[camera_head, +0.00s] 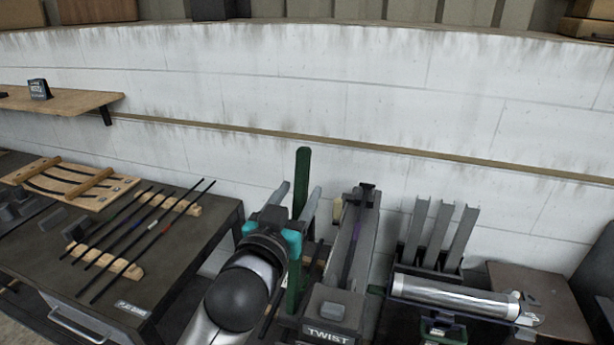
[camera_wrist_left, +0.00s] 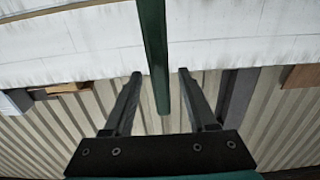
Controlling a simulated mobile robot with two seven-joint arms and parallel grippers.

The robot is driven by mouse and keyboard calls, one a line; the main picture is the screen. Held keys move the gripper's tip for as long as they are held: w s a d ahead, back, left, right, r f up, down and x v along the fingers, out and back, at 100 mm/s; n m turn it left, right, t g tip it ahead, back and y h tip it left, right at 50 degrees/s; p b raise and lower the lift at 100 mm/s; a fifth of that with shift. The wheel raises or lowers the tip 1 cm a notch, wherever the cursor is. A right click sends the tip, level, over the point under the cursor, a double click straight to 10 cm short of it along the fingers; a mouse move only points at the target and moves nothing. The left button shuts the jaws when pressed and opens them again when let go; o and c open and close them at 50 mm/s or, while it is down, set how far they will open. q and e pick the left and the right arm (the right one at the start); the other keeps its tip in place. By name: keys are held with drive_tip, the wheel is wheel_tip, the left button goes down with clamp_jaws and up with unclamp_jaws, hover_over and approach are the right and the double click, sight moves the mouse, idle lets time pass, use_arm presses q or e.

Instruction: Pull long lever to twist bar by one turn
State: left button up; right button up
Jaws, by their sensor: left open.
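The long lever is a green upright bar (camera_head: 302,170) beside the machine labelled TWIST (camera_head: 327,334). My left gripper (camera_head: 299,190) is open at the lever, with one finger showing on each side of it. In the left wrist view the lever (camera_wrist_left: 154,45) runs between the two spread fingers (camera_wrist_left: 160,76); a gap shows on both sides, and I cannot tell how deep it sits. A thin dark bar with a purple part (camera_head: 350,245) lies along the machine's grey channel. My left arm hides part of the lever's lower end.
A dark table (camera_head: 165,275) at the left holds several thin rods (camera_head: 125,235) on wooden rests. Right of the machine stand grey upright channels (camera_head: 437,235) and a silver cylinder (camera_head: 455,297). A white wall (camera_head: 330,100) is close behind.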

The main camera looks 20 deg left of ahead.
use_arm(q)
drive_tip(key=shift+w+d+p, duration=0.1)
drive_tip(key=shift+w+p, duration=0.2)
drive_tip(key=shift+w, duration=2.45)
drive_tip(key=shift+c, duration=0.3)
clamp_jaws()
